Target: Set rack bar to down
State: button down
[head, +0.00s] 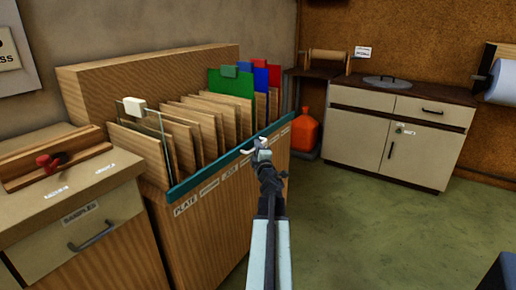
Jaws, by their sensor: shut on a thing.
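The rack bar (222,165) is a long teal strip along the top front edge of the wooden rack (215,232). It runs from the lower left up to the right, in front of the upright dividers. My gripper (260,143) is at the bar's right half and is shut on it. The arm reaches up from the bottom middle and hides a little of the bar and rack front. The exact contact of the fingertips is too small to see clearly.
The rack holds a clear pane (145,122) and green (231,82), blue (261,77) and red (274,72) sheets. A drawer cabinet (85,225) stands at left. An orange container (305,133) and a sink cabinet (395,138) stand behind.

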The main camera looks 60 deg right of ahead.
dwell(0.5)
notch_tip(320, 180, down, 11)
jog(key=b, duration=1.1)
jog(key=shift+s+f, duration=0.1)
jog(key=c, duration=1.5)
grip_release()
jog(key=shift+f, duration=0.1)
jog(key=shift+o, duration=0.2)
